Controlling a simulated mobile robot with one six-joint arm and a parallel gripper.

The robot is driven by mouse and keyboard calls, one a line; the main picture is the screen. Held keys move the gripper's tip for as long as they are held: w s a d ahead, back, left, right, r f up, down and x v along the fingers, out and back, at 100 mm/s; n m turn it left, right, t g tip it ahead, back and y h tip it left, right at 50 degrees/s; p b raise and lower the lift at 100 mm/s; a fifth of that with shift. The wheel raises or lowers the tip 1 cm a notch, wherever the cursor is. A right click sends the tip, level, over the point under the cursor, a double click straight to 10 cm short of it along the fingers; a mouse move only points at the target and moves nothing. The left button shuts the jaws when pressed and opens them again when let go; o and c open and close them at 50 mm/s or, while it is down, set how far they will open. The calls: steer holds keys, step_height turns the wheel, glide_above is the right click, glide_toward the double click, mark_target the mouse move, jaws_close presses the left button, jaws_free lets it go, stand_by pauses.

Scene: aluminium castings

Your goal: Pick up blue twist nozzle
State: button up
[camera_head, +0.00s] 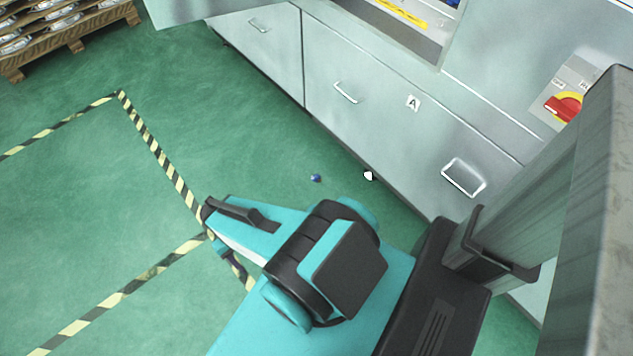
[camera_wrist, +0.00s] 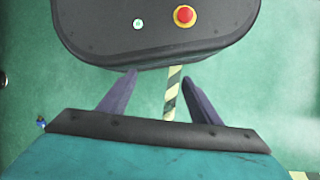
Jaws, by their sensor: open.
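A small blue object, likely the blue twist nozzle (camera_head: 315,178), lies on the green floor in front of the grey cabinets in the head view. It is too small there to make out its shape. In the wrist view a small blue thing (camera_wrist: 41,123) shows at the left, beside the edge of my gripper's body, well outside the fingers. My gripper (camera_wrist: 160,77) is open and empty, with its two dark fingers spread apart over the floor. In the head view my arm hides most of the gripper.
A small white piece (camera_head: 368,175) lies by the cabinet foot, right of the blue object. Grey cabinets (camera_head: 340,95) with handles line the right side. A pallet (camera_head: 70,38) with castings stands at the top left. Yellow-black tape (camera_head: 160,150) marks the otherwise clear floor on the left.

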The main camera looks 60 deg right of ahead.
steer(key=w+d+f+m+t+b, duration=0.2)
steer(key=w+d+f+m+b, duration=0.3)
steer(key=d, duration=0.3)
steer(key=w+d+f+m+t+y+b, duration=0.1)
steer(key=w+d+f+m+t+b, duration=0.15)
steer(key=d+f+m+b, duration=0.4)
steer(key=w+d+f+m+t+b, duration=0.15)
steer(key=w+d+m+b, duration=0.25)
steer(key=d+m, duration=0.5)
steer(key=s+d+f+m+t+h+b, duration=0.1)
steer(key=d+m+b, duration=0.3)
steer(key=d, duration=0.6)
steer(key=s+d+f+m+t+h+b, duration=0.1)
steer(key=s+d+f+m+b, duration=0.2)
steer(key=d+m, duration=0.3)
steer(key=s+d+f+m+t+h+b, duration=0.1)
steer(key=s+d+m+b, duration=0.3)
steer(key=d, duration=1.1)
steer(key=shift+s+f+m+b, duration=0.25)
steer(key=shift+f+m+b, duration=0.25)
steer(key=shift+m, duration=0.35)
steer(key=b, duration=0.3)
glide_above(319, 180)
steer(key=shift+s+f, duration=0.1)
steer(key=shift+f, duration=3.9)
